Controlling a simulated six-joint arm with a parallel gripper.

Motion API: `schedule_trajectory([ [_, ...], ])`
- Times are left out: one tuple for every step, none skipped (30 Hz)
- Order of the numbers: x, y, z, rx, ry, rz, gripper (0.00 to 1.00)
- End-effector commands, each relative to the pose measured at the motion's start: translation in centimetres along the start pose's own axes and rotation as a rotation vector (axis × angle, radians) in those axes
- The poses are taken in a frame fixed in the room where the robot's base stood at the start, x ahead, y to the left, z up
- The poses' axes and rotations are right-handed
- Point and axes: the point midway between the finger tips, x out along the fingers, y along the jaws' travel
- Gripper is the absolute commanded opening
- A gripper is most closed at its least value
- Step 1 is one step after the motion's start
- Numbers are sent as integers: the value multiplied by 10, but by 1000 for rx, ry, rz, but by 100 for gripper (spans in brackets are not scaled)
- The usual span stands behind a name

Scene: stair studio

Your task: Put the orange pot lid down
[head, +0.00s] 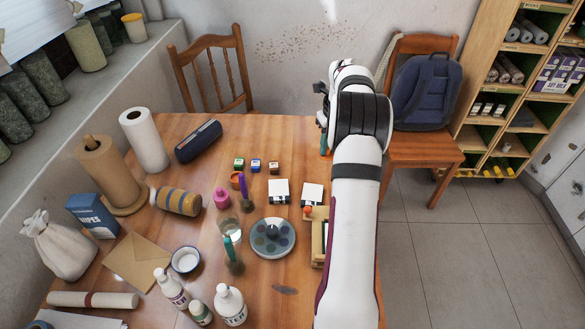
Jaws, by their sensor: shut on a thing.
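My gripper (323,118) hangs at the far right part of the table, left of my wrist. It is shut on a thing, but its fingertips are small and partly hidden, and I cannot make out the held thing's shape. I cannot clearly pick out the orange pot lid anywhere on the table. A small orange pot (236,181) stands mid-table, well to the left of my gripper. A pink pot (222,198) stands just in front of it.
Small labelled blocks (256,166) and white-topped boxes (278,191) stand mid-table. A round palette (272,238), a glass and bottles (230,304) are nearer. My arm covers the table's right side. Bare wood shows behind the blocks, left of my gripper.

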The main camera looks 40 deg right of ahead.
Motion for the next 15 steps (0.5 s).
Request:
schedule_trajectory([
  [2, -10, -4, 30, 0, -4, 0],
  [3, -14, -5, 43, 0, -6, 0],
  [6, -15, -4, 52, 0, -8, 0],
  [11, -13, -2, 56, 1, -8, 0],
  [16, -9, 3, 57, 0, -8, 0],
  [24, -1, 11, 56, 1, -8, 0],
  [32, 6, 18, 54, 1, -8, 0],
  [39, 12, 24, 54, 1, -8, 0],
  [48, 20, 33, 54, 1, -8, 0],
  [54, 27, 39, 55, 1, -7, 0],
  [61, 32, 45, 55, 1, -7, 0],
  [68, 38, 53, 55, -1, -9, 0],
  [73, 43, 57, 55, 0, -9, 0],
  [77, 46, 61, 56, 0, -9, 0],
  [81, 50, 65, 56, -1, -9, 0],
])
